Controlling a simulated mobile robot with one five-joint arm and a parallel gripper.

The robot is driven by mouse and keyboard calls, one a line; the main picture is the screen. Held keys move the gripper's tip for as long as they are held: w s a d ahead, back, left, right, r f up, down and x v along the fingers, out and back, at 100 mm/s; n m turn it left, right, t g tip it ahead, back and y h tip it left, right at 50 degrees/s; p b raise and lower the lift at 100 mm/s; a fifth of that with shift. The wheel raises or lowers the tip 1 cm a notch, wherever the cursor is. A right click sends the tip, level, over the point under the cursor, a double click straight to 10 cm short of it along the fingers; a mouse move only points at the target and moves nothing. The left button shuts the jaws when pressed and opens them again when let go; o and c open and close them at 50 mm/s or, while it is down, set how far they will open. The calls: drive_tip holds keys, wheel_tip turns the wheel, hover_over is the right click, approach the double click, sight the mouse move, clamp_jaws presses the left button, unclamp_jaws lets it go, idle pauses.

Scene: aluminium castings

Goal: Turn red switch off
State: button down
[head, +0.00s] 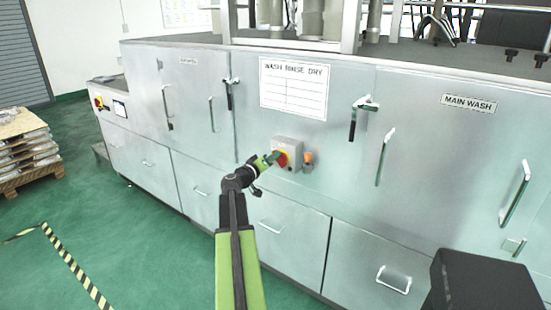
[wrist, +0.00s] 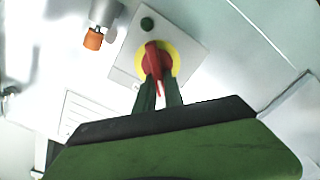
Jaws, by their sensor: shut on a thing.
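The red switch (head: 282,159) sits on a yellow disc on a grey box (head: 291,151) fixed to the front of the metal washing machine. In the wrist view the red switch (wrist: 152,60) shows as a red handle on the yellow disc (wrist: 170,56). My gripper (head: 274,157) reaches the switch from the left in the head view. In the wrist view my gripper (wrist: 158,80) has its two dark green fingers shut on the lower end of the red handle. The finger tips hide part of the handle.
An orange-capped fitting (head: 308,158) sticks out just right of the box. Door handles (head: 385,157) and latches (head: 229,94) project from the panels. Another red switch (head: 98,102) is at the far left. A pallet of sacks (head: 28,145) stands left on the open green floor.

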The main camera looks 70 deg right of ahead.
drive_tip(key=shift+w+f+n+b, duration=0.1)
drive_tip(key=shift+f+n+b, duration=0.15)
drive_tip(key=shift+n, duration=1.25)
drive_tip(key=shift+w+f+n+b, duration=0.1)
drive_tip(key=shift+f+n+b, duration=0.15)
drive_tip(key=shift+n, duration=1.25)
drive_tip(key=shift+w+f+n+b, duration=0.1)
drive_tip(key=shift+f+n+b, duration=0.15)
drive_tip(key=shift+n, duration=1.25)
drive_tip(key=c, duration=1.4)
unclamp_jaws()
drive_tip(key=shift+c, duration=0.2)
drive_tip(key=v, duration=1.7)
drive_tip(key=shift+a, duration=0.2)
drive_tip(key=shift+w, duration=0.15)
